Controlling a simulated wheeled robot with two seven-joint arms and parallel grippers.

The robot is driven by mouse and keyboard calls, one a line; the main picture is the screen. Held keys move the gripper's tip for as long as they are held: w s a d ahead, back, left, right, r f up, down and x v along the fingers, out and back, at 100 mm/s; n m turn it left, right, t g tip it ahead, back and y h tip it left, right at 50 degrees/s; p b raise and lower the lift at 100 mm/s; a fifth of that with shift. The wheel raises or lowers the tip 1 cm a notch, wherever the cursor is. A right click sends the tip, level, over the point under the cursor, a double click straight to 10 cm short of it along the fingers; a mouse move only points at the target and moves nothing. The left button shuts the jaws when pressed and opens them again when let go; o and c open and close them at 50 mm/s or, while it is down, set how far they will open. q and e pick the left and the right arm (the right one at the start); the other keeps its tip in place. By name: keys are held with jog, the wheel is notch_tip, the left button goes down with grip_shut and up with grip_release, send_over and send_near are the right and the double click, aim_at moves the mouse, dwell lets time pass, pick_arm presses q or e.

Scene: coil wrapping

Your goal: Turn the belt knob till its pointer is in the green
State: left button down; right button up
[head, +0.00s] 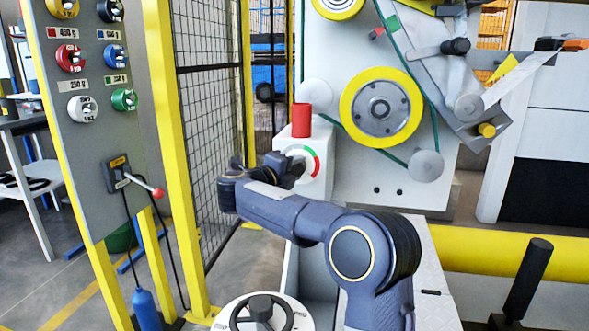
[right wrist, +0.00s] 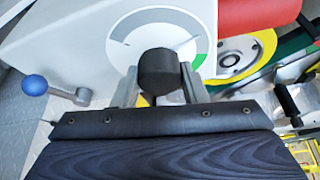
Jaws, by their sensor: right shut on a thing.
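The belt knob is a dark round knob (right wrist: 158,70) on a white dial (right wrist: 170,22) in the right wrist view. My right gripper (right wrist: 160,88) is shut on the knob, one finger on each side. The dial has a grey arc and a green section (right wrist: 199,60) at lower right. A thin dark pointer mark (right wrist: 187,43) shows at the upper right, in the grey part, just short of the green. In the head view the dial (head: 312,152) shows green and red, and my right gripper (head: 290,170) covers its left part. My left gripper is out of view.
A red cylinder (head: 302,120) stands on the white dial box. The yellow-rimmed wheel (head: 381,107) and green belt are to its right. A wire fence (head: 213,110) and knob panel (head: 95,150) stand left. A blue-ball lever (right wrist: 34,85) is left of the knob.

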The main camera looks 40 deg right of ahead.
jog(key=m+y, duration=0.2)
jog(key=m, duration=0.2)
jog(key=m+t+y, duration=0.1)
jog(key=m, duration=0.1)
jog(key=m+t+y, duration=0.1)
jog(key=m, duration=0.1)
jog(key=shift+s, duration=0.1)
dwell(0.4)
jog(key=shift+m, duration=0.4)
jog(key=o, duration=1)
jog(key=shift+r, duration=0.1)
